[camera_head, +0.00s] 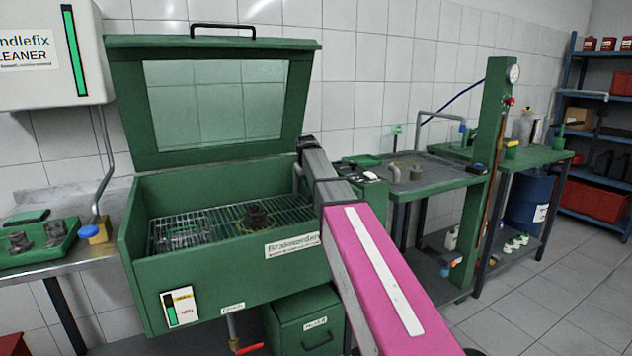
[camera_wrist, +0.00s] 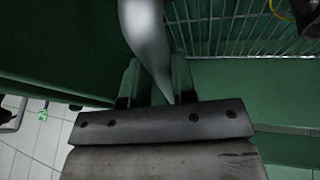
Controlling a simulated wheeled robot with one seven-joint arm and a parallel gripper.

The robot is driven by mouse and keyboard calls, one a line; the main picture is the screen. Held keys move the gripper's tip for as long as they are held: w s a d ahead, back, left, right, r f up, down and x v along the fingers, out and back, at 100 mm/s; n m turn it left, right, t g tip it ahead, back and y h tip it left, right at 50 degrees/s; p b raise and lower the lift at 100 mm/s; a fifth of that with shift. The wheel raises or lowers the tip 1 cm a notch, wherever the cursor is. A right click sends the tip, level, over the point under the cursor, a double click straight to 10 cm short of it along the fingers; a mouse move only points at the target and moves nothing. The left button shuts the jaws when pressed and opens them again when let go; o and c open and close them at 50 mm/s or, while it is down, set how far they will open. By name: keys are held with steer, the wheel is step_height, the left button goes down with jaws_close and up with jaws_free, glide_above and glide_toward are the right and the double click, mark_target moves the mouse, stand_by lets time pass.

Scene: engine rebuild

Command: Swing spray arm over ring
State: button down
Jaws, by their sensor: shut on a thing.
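The spray arm is a grey curved pipe (camera_wrist: 143,35); in the head view it (camera_head: 298,178) shows at the right end of the green wash cabinet (camera_head: 200,278). My gripper (camera_wrist: 154,78) is shut on the pipe, with one finger on each side. In the head view my arm reaches to the cabinet's right wall and hides most of the gripper. A thin yellow ring (camera_head: 240,226) lies on the wire grid, around a dark metal part (camera_head: 257,214). The pipe stands to the right of the ring, apart from it. In the wrist view, the ring's edge (camera_wrist: 280,12) shows at top right.
The cabinet lid (camera_head: 125,100) stands open. The wire grid (camera_head: 185,213) holds a basket at left. A steel bench with a green tray (camera_head: 38,256) of parts is at left. A green-framed bench with a press column (camera_head: 490,130) stands at right. Open floor lies lower right.

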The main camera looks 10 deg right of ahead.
steer(key=w+a+m+g+h, duration=0.1)
steer(key=a+m, duration=0.3)
steer(key=a, duration=0.5)
steer(key=w+a+m+g+h, duration=0.1)
steer(key=w+a+m, duration=0.3)
steer(key=a, duration=0.5)
steer(key=shift+a+m+g+h, duration=0.35)
steer(key=shift+m+h, duration=0.15)
steer(key=shift+m, duration=0.3)
steer(key=c, duration=0.9)
jaws_free()
steer(key=shift+w+a, duration=0.1)
steer(key=shift+r, duration=0.1)
steer(key=v, duration=1)
steer(key=shift+s+a+r, duration=0.15)
steer(key=shift+s+r, duration=0.05)
steer(key=shift+r, duration=0.05)
